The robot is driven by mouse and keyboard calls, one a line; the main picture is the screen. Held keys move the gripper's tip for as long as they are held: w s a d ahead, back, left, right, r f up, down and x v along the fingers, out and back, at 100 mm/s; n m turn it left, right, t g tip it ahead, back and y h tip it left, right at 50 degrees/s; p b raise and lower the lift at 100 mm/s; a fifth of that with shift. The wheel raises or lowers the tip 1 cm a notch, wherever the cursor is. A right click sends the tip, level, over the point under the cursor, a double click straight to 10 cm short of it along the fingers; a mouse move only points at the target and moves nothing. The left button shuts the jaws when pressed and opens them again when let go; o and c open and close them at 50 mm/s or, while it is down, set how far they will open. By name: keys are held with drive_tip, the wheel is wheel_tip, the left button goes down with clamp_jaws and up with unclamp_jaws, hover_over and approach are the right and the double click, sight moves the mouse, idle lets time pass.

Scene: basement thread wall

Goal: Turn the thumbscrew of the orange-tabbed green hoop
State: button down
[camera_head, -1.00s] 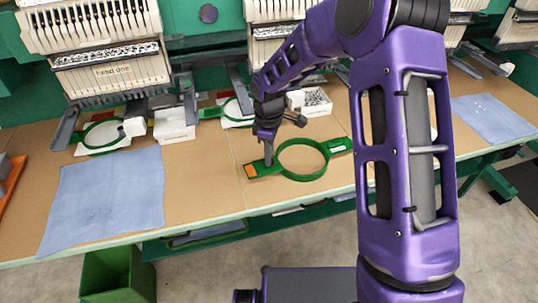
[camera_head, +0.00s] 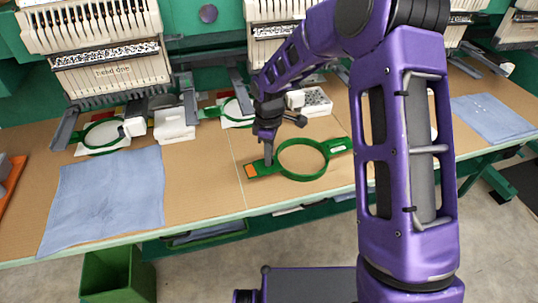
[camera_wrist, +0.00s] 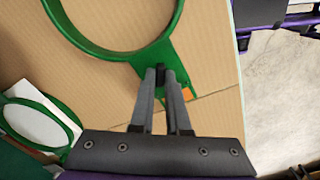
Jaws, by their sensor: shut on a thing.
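The orange-tabbed green hoop (camera_head: 303,177) lies flat on the tan table, in the middle of the head view. Its orange tab (camera_head: 250,171) is on the arm at its left end. My gripper (camera_head: 268,161) points down at the hoop where that arm meets the ring. In the wrist view the gripper (camera_wrist: 161,78) is shut on a small dark thumbscrew (camera_wrist: 160,76) between its fingertips, at the ring's edge. The fingers hide most of the thumbscrew. The orange tab (camera_wrist: 187,94) shows just right of the fingers.
Embroidery machines (camera_head: 105,50) line the back. A blue cloth (camera_head: 107,195) covers the table's left, another (camera_head: 492,117) its far right. White boxes (camera_head: 174,124) and framed green hoops (camera_head: 103,134) stand behind. Bare table (camera_head: 205,170) lies left of the hoop. A green bin (camera_head: 117,275) is below.

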idle(0.3)
drive_tip(key=c, duration=0.9)
unclamp_jaws()
wheel_tip(320, 180, up, 17)
drive_tip(key=shift+r+p, duration=0.2)
drive_tip(key=shift+p, duration=0.5)
